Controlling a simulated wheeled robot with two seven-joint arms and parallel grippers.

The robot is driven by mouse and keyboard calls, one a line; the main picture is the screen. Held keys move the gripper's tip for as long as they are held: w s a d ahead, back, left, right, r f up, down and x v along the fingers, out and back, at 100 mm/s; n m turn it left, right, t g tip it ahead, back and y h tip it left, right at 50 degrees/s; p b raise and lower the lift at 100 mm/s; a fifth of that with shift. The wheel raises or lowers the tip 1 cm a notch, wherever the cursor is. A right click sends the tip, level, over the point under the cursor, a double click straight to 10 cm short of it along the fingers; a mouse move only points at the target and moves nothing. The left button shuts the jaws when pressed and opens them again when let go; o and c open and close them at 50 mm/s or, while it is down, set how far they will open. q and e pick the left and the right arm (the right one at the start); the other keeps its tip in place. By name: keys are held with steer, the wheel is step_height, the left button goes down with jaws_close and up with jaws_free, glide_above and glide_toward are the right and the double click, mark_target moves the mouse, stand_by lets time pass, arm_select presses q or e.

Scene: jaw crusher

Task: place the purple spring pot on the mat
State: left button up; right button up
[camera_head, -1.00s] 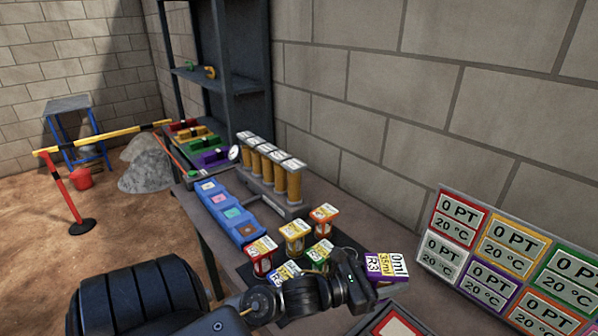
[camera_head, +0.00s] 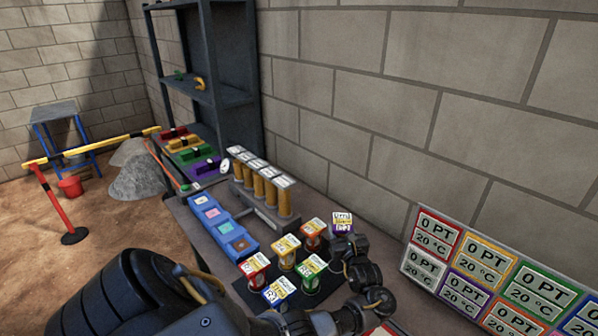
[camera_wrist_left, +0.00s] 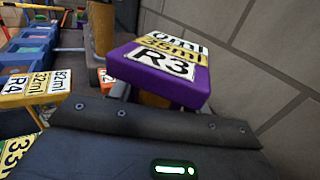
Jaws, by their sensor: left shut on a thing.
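The purple spring pot (camera_head: 343,222), labelled R3, is held in my left gripper (camera_head: 340,240) at the right end of the group of pots. Its purple cap fills the middle of the left wrist view (camera_wrist_left: 165,72), with the gripper body below it. My right gripper is not in view.
An orange pot (camera_head: 313,232) stands close left of the held pot. A blue tray (camera_head: 215,226) and a rack of yellow cylinders (camera_head: 262,195) stand behind. A sign panel (camera_head: 500,280) is at the right, before the block wall.

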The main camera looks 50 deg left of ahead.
arm_select(q)
steer(key=shift+s+r, duration=0.15)
step_height(320, 180, down, 6)
steer(key=b, duration=0.4)
steer(key=shift+f+b, duration=1.25)
steer(key=shift+f, duration=0.85)
steer(key=o, duration=1.1)
steer(key=shift+f, duration=0.1)
